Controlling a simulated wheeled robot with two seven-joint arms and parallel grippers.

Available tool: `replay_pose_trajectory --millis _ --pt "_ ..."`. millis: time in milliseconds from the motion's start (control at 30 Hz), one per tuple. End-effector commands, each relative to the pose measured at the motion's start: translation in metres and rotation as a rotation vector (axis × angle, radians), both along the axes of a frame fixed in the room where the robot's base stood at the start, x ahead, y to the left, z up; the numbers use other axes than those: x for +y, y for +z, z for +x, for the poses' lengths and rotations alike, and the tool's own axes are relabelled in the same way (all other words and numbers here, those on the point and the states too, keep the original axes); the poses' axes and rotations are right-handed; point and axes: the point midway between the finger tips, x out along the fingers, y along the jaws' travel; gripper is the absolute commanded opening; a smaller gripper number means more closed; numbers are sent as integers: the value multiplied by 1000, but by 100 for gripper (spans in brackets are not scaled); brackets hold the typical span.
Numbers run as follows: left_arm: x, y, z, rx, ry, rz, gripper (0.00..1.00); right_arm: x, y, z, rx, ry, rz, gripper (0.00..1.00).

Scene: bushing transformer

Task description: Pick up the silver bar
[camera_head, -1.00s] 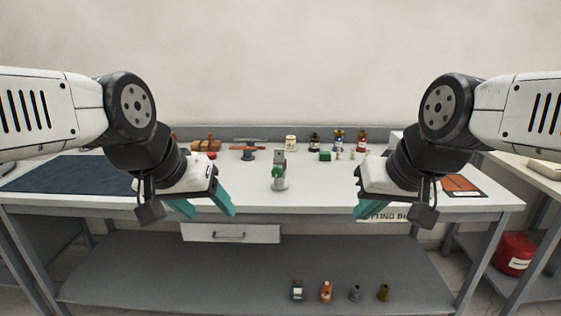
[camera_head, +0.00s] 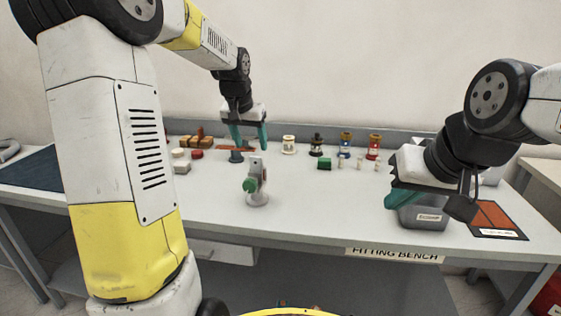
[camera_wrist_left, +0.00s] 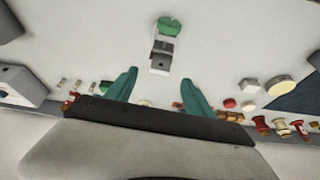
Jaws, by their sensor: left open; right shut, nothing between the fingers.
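I cannot clearly make out a silver bar. A thin reddish-brown bar (camera_head: 224,149) lies at the back of the bench, with a small grey round piece (camera_head: 236,158) beside it; my left fingers partly cover this spot. My left gripper (camera_head: 249,140) is open, pointing down over the back of the bench, with nothing seen between its teal fingers. In the left wrist view the left gripper (camera_wrist_left: 158,88) is also open and empty.
A grey fixture with a green knob (camera_head: 250,185) stands mid-bench; it also shows in the left wrist view (camera_wrist_left: 168,27). Small bushings, a green block (camera_head: 324,163) and brown blocks line the back. An orange panel (camera_head: 497,218) lies right. The front of the bench is mostly clear.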

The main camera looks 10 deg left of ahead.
Motion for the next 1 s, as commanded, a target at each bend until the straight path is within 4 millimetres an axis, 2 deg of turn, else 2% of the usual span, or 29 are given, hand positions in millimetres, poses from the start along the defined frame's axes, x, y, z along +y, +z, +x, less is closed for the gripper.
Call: replay_pose_trajectory --millis 100,467,700,967,1000 --pt "2 -9 10 5 -1 0 62 0 0 0 0 0 0 0" --pt "2 -41 23 6 -1 -1 62 0 0 0 0 0 0 0" --pt "1 -74 36 6 -2 -1 62 0 0 0 0 0 0 0" --pt "1 -77 39 2 -1 0 62 0 0 0 0 0 0 0" --pt "1 -77 39 2 -1 0 54 0 0 0 0 0 0 0"
